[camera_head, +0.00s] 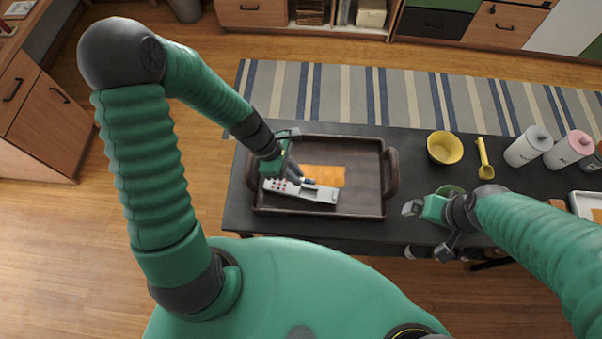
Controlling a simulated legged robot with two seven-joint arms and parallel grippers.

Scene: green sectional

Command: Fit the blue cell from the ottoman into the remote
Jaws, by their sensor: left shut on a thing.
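The remote (325,194) is a pale grey slab with red buttons at its left end. It lies in the brown tray (345,211) on the dark ottoman (410,150). My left gripper (299,180) reaches down over the remote and is shut on a small dark-tipped thing (309,181), which looks like the blue cell. The cell is tiny here, its colour is unclear and the fingers partly hide it. I cannot tell whether it touches the remote. My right gripper (427,229) is at the ottoman's front edge, right of the tray, its fingers apart and empty.
An orange cloth (325,172) lies in the tray behind the remote. A yellow bowl (445,148), a yellow scoop (484,158) and white canisters (528,147) stand to the right. The tray has raised walls and handles.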

